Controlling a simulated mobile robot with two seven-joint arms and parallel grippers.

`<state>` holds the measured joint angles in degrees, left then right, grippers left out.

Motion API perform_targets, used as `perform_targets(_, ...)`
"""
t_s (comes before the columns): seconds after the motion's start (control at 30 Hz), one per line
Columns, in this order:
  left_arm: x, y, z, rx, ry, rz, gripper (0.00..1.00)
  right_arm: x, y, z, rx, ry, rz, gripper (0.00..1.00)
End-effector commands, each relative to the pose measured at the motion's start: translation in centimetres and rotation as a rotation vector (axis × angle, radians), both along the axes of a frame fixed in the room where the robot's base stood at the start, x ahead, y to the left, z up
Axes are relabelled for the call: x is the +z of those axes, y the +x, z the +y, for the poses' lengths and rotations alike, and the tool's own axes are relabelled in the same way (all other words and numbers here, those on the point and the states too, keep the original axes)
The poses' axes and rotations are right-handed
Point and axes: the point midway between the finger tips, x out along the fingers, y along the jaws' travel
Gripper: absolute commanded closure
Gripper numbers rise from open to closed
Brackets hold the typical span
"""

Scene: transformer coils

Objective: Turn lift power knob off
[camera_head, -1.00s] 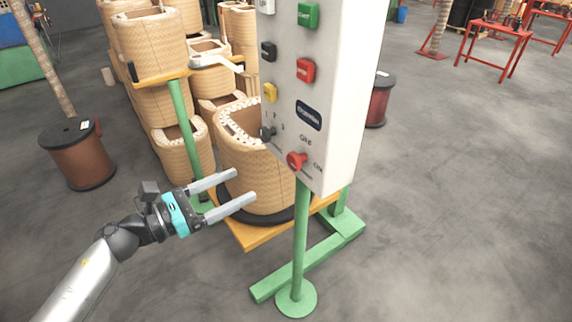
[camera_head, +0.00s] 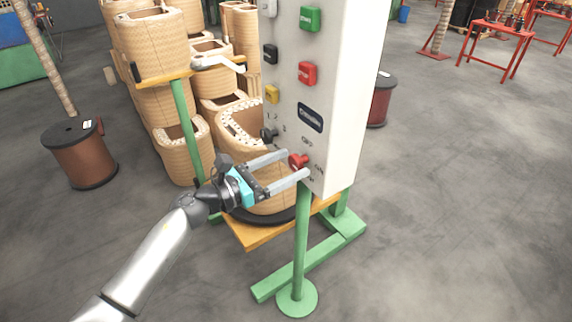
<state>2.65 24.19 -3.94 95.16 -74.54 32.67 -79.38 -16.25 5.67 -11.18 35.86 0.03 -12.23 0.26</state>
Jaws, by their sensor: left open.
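The red power knob (camera_head: 297,161) is at the bottom of the white control panel (camera_head: 340,110), with OFF and ON lettering around it. My left gripper (camera_head: 297,162) is open, with one finger above and one below the red knob in the picture. Whether the fingers touch the knob I cannot tell. A black knob (camera_head: 268,134) sits higher on the panel, to the left of the red one. My right gripper is not in view.
A green button (camera_head: 310,18), a red button (camera_head: 307,73) and a yellow button (camera_head: 271,94) are on the panel. A green post (camera_head: 301,240) carries it. Wicker-like coils (camera_head: 185,155) stand behind. A brown spool (camera_head: 80,153) is at left.

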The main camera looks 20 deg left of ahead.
Motion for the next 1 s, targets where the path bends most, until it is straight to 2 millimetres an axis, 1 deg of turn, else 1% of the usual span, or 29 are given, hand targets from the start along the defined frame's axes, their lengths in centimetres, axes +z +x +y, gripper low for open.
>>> perform_targets(0.17, -0.02, -0.01, -0.01, 0.000, 0.000, 0.000, 0.19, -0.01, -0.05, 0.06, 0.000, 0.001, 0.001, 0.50)
perform_targets(0.87, -0.03, -0.04, 0.03, 0.000, 0.001, 0.001, 0.97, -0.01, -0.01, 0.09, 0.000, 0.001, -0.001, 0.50)
perform_targets(0.9, -0.03, -0.04, 0.03, 0.000, 0.001, 0.001, 1.00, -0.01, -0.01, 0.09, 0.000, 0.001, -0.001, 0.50)
perform_targets(1.0, -0.03, -0.04, 0.03, 0.000, 0.000, 0.001, 1.00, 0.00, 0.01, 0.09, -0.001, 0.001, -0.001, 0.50)
